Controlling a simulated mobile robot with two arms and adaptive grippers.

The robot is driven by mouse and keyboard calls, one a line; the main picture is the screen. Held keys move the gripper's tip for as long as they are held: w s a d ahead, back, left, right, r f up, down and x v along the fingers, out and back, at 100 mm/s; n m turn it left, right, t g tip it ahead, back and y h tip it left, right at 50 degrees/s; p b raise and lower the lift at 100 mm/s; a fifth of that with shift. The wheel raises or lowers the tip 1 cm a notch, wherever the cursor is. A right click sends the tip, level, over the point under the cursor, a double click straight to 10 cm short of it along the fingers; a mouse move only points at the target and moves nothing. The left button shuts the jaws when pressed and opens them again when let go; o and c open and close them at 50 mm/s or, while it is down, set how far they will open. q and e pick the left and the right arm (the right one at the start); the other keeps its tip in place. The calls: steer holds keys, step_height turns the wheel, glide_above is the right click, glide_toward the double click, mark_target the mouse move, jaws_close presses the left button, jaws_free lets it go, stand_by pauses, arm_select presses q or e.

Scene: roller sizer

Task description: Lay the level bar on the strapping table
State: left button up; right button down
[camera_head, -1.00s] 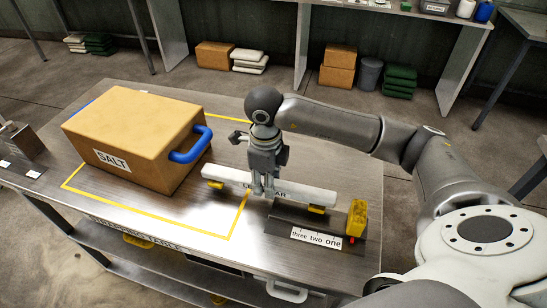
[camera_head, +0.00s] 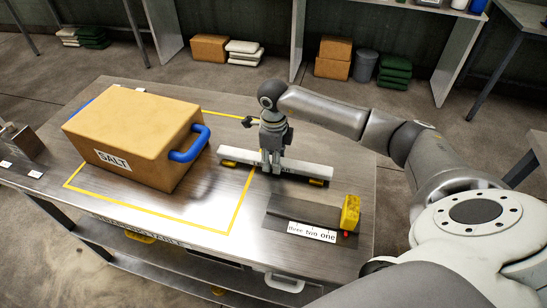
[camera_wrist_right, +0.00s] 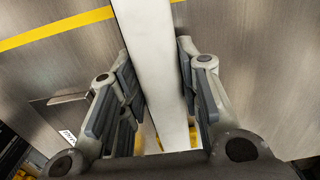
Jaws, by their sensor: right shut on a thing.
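The level bar (camera_head: 304,170) is a long white bar with yellow feet. My right gripper (camera_head: 271,169) is shut on it near its middle. The bar is at or just above the strapping table (camera_head: 205,184), right of the salt box; I cannot tell whether its feet touch the top. In the right wrist view the bar (camera_wrist_right: 155,65) runs between the two fingers (camera_wrist_right: 160,105) of the gripper. My left gripper is not in view.
A tan box marked SALT (camera_head: 135,130) with blue handles stands inside a yellow taped outline (camera_head: 150,211). In front of the bar lies a dark holder (camera_head: 292,209) with a "three two one" label (camera_head: 311,232) and a yellow block (camera_head: 350,212). Bare tabletop lies between them.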

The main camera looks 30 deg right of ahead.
steer(key=shift+f, duration=0.15)
steer(key=c, duration=1.1)
jaws_free()
steer(key=shift+o, duration=0.2)
steer(key=shift+r, duration=0.65)
step_height(320, 180, up, 11)
steer(key=b, duration=0.2)
